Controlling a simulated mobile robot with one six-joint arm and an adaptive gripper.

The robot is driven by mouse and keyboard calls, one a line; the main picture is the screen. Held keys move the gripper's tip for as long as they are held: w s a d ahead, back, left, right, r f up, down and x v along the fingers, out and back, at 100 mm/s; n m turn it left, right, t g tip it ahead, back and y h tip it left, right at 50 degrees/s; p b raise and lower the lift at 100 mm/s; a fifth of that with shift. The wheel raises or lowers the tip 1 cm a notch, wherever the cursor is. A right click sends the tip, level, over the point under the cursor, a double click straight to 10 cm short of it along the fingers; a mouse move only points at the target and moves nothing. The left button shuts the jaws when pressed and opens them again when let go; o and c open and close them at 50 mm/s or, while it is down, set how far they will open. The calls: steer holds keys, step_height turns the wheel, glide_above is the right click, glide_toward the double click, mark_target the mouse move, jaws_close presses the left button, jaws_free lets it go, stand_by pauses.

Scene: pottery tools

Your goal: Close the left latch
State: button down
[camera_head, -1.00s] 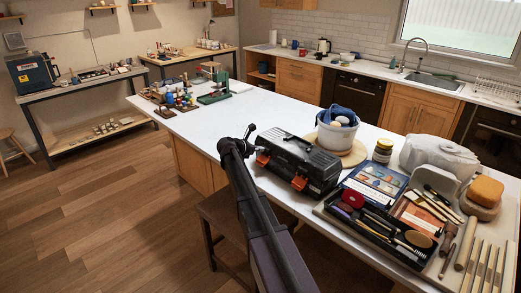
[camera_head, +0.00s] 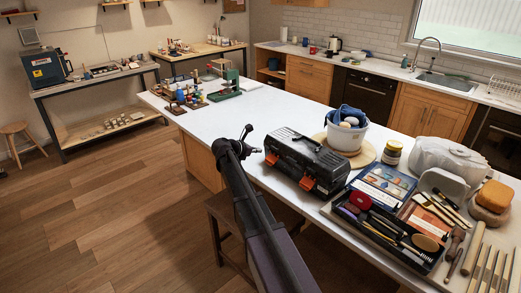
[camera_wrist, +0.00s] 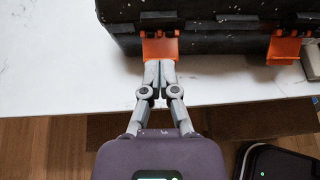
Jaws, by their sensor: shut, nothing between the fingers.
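A black toolbox (camera_head: 308,158) stands at the table's near edge, with two orange latches on its front. The left latch (camera_wrist: 160,46) shows in the wrist view as an orange flap that appears to stick out from the box. It also shows in the head view (camera_head: 271,158). The right latch (camera_wrist: 284,48) looks much the same. My gripper (camera_wrist: 160,66) is shut and empty, its fingertips at the outer edge of the left latch, touching or very close. In the head view the fingertips are hard to make out beside my arm.
The white table (camera_head: 215,125) is clear left of the toolbox. A white bucket (camera_head: 345,133) stands behind it, and a tool tray (camera_head: 385,235) lies to its right. A wooden stool (camera_head: 225,215) stands below the near edge.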

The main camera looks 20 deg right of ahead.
steer(key=c, duration=0.6)
jaws_free()
steer(key=shift+a+f, duration=0.1)
steer(key=shift+f, duration=0.05)
steer(key=o, duration=0.6)
steer(key=shift+s+a+f+b, duration=0.15)
steer(key=shift+f+b, duration=0.4)
steer(key=shift+b, duration=0.45)
steer(key=t+h+b, duration=0.1)
steer(key=h+b, duration=0.3)
steer(key=b, duration=0.9)
glide_toward(269, 162)
steer(key=a, duration=0.2)
steer(key=shift+s+a+f+h+b, duration=0.5)
steer(key=shift+a+b, duration=0.25)
steer(key=shift+b, duration=0.5)
steer(key=shift+w+d, duration=0.1)
steer(key=x, duration=1.3)
steer(key=shift+w+d, duration=0.2)
steer(key=shift+d, duration=0.05)
